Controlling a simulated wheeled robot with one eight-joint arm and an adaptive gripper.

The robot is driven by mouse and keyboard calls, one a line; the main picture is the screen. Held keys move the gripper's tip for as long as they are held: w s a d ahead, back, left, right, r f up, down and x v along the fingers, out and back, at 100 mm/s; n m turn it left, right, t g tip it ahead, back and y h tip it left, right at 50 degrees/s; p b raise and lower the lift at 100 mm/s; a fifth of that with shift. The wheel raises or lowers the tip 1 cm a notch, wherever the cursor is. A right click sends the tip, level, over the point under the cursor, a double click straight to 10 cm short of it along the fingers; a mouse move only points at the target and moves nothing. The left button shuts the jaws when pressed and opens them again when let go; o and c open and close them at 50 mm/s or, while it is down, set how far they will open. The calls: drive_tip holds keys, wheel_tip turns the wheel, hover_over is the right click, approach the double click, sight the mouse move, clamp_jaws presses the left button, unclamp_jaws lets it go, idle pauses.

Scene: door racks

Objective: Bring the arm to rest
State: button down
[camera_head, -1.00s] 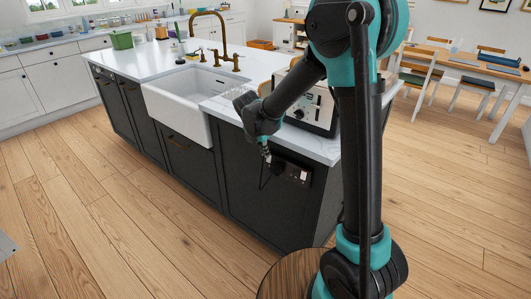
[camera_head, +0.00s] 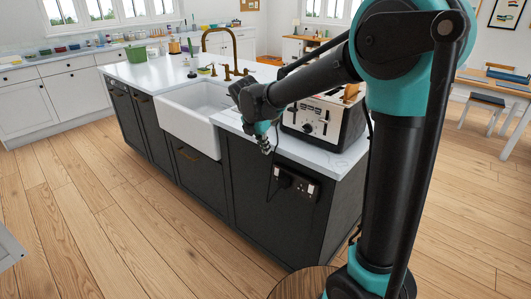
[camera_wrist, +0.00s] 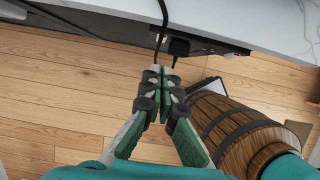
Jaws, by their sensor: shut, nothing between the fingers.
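My gripper (camera_head: 264,143) hangs off my arm beside the near end of the kitchen island (camera_head: 300,228), pointing down in the head view. It is in front of the island's dark side panel, left of the toaster. In the wrist view my gripper (camera_wrist: 162,98) is shut, its fingertips together with nothing between them. It is above the wood floor, and a black cord and plug at an outlet show just beyond the fingertips. My arm is bent, with the upper part reaching left over the island's end.
A toaster (camera_head: 325,122) stands on the white counter close to my arm. A white sink (camera_head: 196,118) with a brass faucet lies farther left. A wooden barrel (camera_wrist: 243,133) stands right of the gripper. An outlet (camera_head: 296,184) with a plug is on the island's side. Floor at left is clear.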

drive_tip(key=s+d+f+m+y, duration=0.1)
drive_tip(key=s+d+f+m, duration=0.5)
drive_tip(key=s+d+m, duration=0.5)
drive_tip(key=s+d+f+m+y, duration=0.1)
drive_tip(key=s+d+f+m, duration=0.5)
drive_tip(key=m, duration=1.1)
drive_tip(key=s+d, duration=0.4)
drive_tip(key=d, duration=0.1)
drive_tip(key=shift+s+d+f+t+y, duration=0.15)
drive_tip(key=shift+s+d+t+y, duration=0.15)
drive_tip(key=shift+s+d+t, duration=0.1)
